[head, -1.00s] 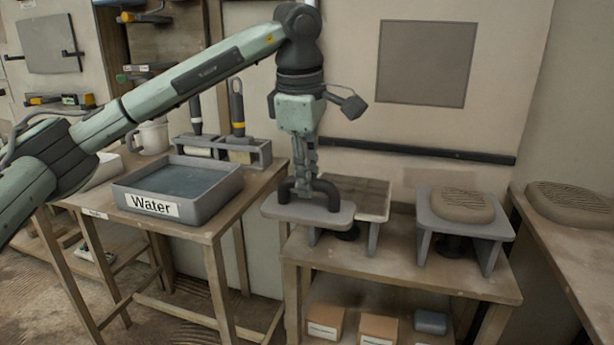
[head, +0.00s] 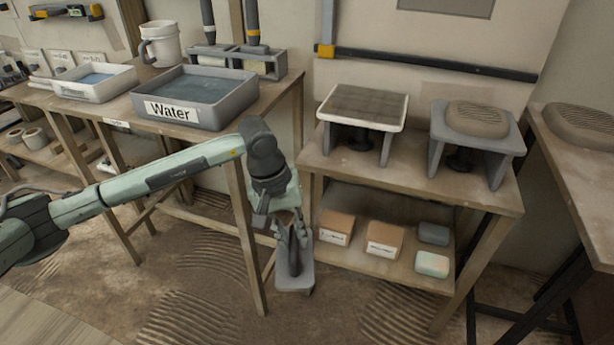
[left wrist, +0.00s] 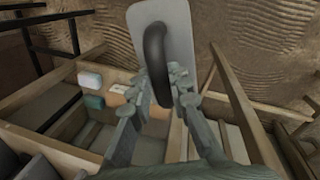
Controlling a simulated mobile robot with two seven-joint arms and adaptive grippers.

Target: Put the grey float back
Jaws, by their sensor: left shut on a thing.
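The grey float is a flat pale-grey plate (head: 296,284) with a dark curved handle. My left gripper (head: 291,238) is shut on its handle and holds it in the air in front of the right-hand bench, below bench-top height. In the left wrist view the grey float's plate (left wrist: 178,22) points away from the gripper (left wrist: 165,80), with the dark handle between the fingers. The float hangs steeply tilted, plate end down in the head view. My right gripper is not in view.
On the bench top stand a rack with a white-rimmed, gridded plate (head: 365,104) and a rack bearing a brown ridged pad (head: 477,119). The lower shelf holds boxes (head: 385,239) and small blocks (head: 432,263). A water tray (head: 197,98) is on the left table. Floor in front is clear.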

